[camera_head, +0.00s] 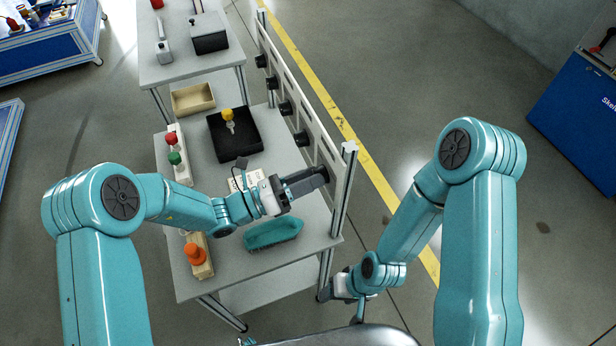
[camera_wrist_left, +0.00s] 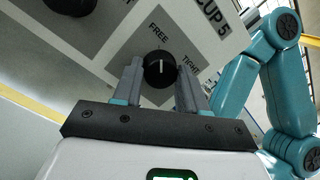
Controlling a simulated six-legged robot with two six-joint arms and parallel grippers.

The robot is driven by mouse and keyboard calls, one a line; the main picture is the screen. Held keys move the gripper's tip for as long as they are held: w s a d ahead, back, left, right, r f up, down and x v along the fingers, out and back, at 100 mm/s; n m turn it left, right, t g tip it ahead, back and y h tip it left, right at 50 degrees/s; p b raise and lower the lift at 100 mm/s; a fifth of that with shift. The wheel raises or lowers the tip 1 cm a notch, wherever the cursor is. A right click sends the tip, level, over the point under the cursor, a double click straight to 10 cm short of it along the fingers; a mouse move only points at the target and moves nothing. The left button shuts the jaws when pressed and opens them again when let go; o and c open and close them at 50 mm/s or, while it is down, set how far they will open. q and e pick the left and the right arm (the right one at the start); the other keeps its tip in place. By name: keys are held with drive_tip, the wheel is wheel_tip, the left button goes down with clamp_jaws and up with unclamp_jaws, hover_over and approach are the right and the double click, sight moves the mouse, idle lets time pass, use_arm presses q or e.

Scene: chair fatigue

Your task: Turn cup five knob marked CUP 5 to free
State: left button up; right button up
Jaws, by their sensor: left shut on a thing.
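The black CUP 5 knob (camera_wrist_left: 160,67) shows in the left wrist view on a white panel (camera_wrist_left: 112,45) with a grey label reading FREE and TIGHT beside it. A white line on the knob's face runs roughly upright in the picture, toward the FREE side. My left gripper (camera_wrist_left: 160,85) has its two fingers on either side of the knob and is shut on it. In the head view my left gripper (camera_head: 308,181) reaches the near end of the upright panel and hides this knob. My right gripper (camera_head: 338,289) hangs low beside the bench; its jaws are unclear.
Several other black knobs (camera_head: 301,138) line the panel. A black tray (camera_head: 249,145) with a yellow-topped item, a beige bin (camera_head: 193,99) and an orange knob (camera_head: 194,254) are on the bench.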

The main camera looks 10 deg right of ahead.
use_arm(q)
drive_tip(key=o, duration=1.1)
drive_tip(key=shift+c, duration=0.2)
drive_tip(key=b+v, duration=0.2)
drive_tip(key=v, duration=1.4)
drive_tip(key=shift+a+b, duration=0.2)
drive_tip(key=shift+b, duration=0.1)
drive_tip(key=shift+s, duration=0.1)
